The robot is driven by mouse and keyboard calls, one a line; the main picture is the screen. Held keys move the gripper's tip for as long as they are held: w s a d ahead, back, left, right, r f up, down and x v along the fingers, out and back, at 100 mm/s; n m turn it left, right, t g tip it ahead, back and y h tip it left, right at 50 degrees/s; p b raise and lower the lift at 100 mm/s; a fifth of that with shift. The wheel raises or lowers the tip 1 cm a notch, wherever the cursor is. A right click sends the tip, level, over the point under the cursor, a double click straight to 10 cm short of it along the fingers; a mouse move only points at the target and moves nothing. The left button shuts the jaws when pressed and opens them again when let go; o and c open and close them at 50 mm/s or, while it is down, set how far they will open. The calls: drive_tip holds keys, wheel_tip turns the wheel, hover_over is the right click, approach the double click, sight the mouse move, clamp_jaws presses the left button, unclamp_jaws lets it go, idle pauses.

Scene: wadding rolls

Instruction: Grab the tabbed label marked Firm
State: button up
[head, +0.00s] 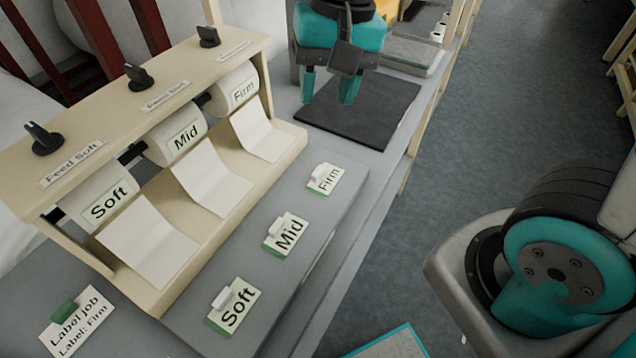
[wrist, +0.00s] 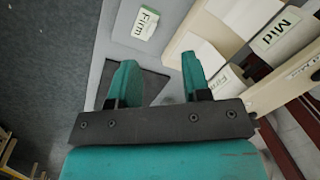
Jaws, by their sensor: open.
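The Firm tabbed label (head: 324,179) is a small white card with a green edge and a raised pale tab. It lies flat on the grey raised strip, farthest back of three such labels. It also shows in the wrist view (wrist: 146,23), beyond my fingertips. My gripper (head: 331,90) has teal fingers, open and empty, above the dark mat behind the label. The fingers also show in the wrist view (wrist: 157,65), apart from the label. The Mid label (head: 286,234) and Soft label (head: 234,307) lie nearer the front on the same strip.
A cream dispenser (head: 290,150) with Soft, Mid and Firm rolls stands left of the labels, sheets hanging out. A dark mat (head: 385,112) lies behind. A Label job card reading Firm (head: 77,322) lies front left. A grey tray (head: 412,52) stands at the back.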

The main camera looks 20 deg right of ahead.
drive_tip(key=w+d+f+m+h+b, duration=0.2)
drive_tip(key=w+f+m+b, duration=0.1)
drive_tip(key=w+f+m, duration=0.45)
hover_over(318, 170)
wheel_tip(318, 170, down, 11)
drive_tip(key=shift+w+r+p, duration=0.1)
drive_tip(key=shift+r+p, duration=0.1)
drive_tip(key=shift+p, duration=0.1)
drive_tip(key=shift+f+p, duration=0.4)
drive_tip(key=shift+f, duration=2.55)
clamp_jaws()
